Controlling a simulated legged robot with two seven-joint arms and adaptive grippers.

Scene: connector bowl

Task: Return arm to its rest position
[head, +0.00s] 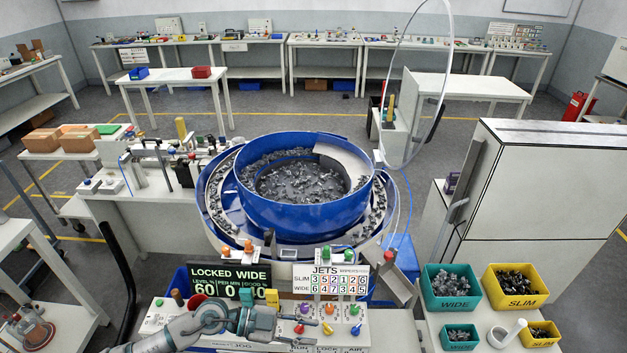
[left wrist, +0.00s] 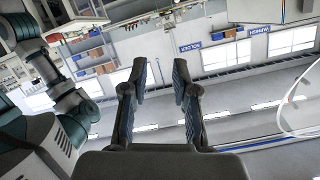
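My left arm comes in from the bottom left in the head view. Its left gripper (head: 252,320) is over the left part of the control panel (head: 345,335), below the dark "LOCKED WIDE" display (head: 229,283). In the left wrist view the two dark fingers of the left gripper (left wrist: 159,82) are spread apart with nothing between them. Whether the gripper touches the panel cannot be told. My right gripper is not in view.
A large blue bowl (head: 304,207) full of small dark parts stands behind the panel. Coloured knobs, such as the blue one (head: 356,330), stick up from the panel. Teal (head: 436,301) and yellow (head: 531,291) bins stand at right, with a tall white cabinet (head: 545,180) behind.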

